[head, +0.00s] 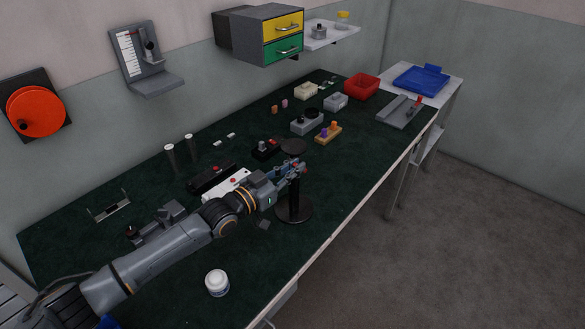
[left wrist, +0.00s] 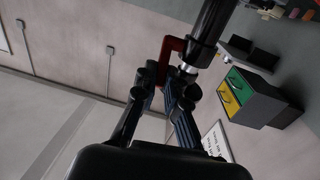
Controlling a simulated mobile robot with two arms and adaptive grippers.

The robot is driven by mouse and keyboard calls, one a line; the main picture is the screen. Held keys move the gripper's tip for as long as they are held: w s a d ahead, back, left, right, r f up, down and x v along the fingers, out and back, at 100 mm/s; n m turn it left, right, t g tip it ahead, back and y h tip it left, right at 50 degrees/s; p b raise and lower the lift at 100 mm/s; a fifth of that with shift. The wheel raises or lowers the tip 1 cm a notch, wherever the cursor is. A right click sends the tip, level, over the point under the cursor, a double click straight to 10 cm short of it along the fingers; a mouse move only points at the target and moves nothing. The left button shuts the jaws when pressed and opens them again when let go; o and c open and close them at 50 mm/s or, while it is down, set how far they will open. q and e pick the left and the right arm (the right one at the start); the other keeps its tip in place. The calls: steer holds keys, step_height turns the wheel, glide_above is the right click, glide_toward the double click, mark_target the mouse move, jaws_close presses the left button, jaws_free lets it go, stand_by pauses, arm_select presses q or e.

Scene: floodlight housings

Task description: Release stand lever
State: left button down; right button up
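The stand has a black round base (head: 293,211), a dark upright post and a round dark top plate (head: 293,146). Its red lever (head: 305,169) shows beside the post, partly hidden by my left gripper (head: 297,169). In the left wrist view the red lever (left wrist: 168,50) is a bent bar coming off the black post (left wrist: 208,25) at a bright metal collar. My left gripper's fingertips (left wrist: 163,78) are close together on both sides of the lever's free end and look closed on it. My right gripper is in neither view.
A white jar (head: 217,283) stands near the front edge of the green bench top. A red bin (head: 362,86) and blue tray (head: 421,79) are far right. The bench right of the stand's base is clear.

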arm_select(q)
steer(key=shift+w+d+r+g+y+p, duration=0.1)
steer(key=shift+r+g+y+p, duration=0.3)
steer(key=shift+p, duration=0.65)
steer(key=shift+f+p, duration=0.1)
steer(key=shift+p, duration=0.2)
steer(key=shift+f, duration=0.1)
steer(key=c, duration=1.4)
jaws_free()
